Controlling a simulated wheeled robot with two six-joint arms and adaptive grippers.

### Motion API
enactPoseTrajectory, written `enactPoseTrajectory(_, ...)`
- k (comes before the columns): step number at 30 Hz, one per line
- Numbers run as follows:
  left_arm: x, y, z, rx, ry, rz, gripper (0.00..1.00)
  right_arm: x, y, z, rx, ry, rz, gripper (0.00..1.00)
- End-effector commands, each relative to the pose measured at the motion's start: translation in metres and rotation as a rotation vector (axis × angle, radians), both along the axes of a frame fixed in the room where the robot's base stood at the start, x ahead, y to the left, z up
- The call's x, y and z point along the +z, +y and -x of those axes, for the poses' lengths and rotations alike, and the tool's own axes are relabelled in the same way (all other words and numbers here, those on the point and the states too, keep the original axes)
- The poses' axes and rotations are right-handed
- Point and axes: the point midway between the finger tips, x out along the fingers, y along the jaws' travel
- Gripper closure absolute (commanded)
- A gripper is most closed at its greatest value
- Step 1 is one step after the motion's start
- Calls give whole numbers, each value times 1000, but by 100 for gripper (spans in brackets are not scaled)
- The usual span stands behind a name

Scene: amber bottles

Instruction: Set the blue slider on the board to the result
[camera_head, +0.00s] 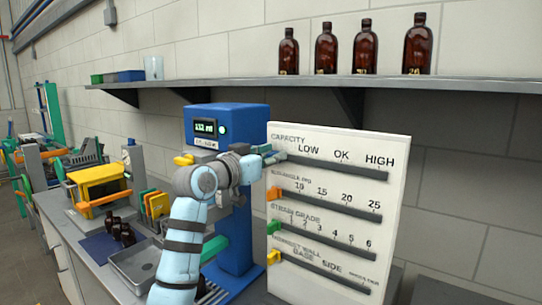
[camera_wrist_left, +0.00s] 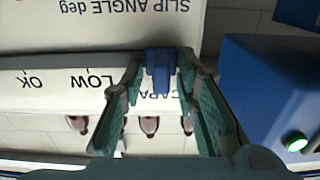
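The white board (camera_head: 325,238) carries several slotted rows. The top row, CAPACITY, has a slot (camera_head: 340,170) marked LOW, OK and HIGH. In the wrist view the blue slider (camera_wrist_left: 160,66) sits near the slot's CAPACITY-label end, to the side of LOW. My left gripper (camera_head: 276,156) is at the left end of that slot and hides the slider in the head view. In the wrist view its fingers (camera_wrist_left: 160,72) stand on either side of the slider, with small gaps visible, so it looks open. My right gripper is not in view.
An orange slider (camera_head: 273,193), a green one (camera_head: 273,227) and a yellow one (camera_head: 273,257) sit at the left of lower rows. A blue machine (camera_head: 238,240) with a lit green display (camera_head: 204,127) stands behind my arm. Amber bottles (camera_head: 418,45) stand on the shelf (camera_head: 460,90) above.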

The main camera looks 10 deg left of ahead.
Motion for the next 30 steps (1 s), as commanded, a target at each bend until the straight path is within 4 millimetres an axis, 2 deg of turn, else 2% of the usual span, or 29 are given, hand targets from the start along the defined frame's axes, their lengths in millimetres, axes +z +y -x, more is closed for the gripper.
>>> enactPoseTrajectory(1,0,0,0,0,0,0,84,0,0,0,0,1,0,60)
enactPoseTrajectory(4,0,0,0,0,0,0,100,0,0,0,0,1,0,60)
enactPoseTrajectory(12,0,-3,1,-2,0,0,100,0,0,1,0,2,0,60)
enactPoseTrajectory(14,0,-10,3,-3,1,-1,100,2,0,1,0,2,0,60)
enactPoseTrajectory(21,0,-59,22,-5,3,0,100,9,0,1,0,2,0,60)
enactPoseTrajectory(23,0,-67,26,-4,2,0,100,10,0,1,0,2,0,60)
enactPoseTrajectory(30,-1,-75,30,0,2,0,100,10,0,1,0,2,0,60)
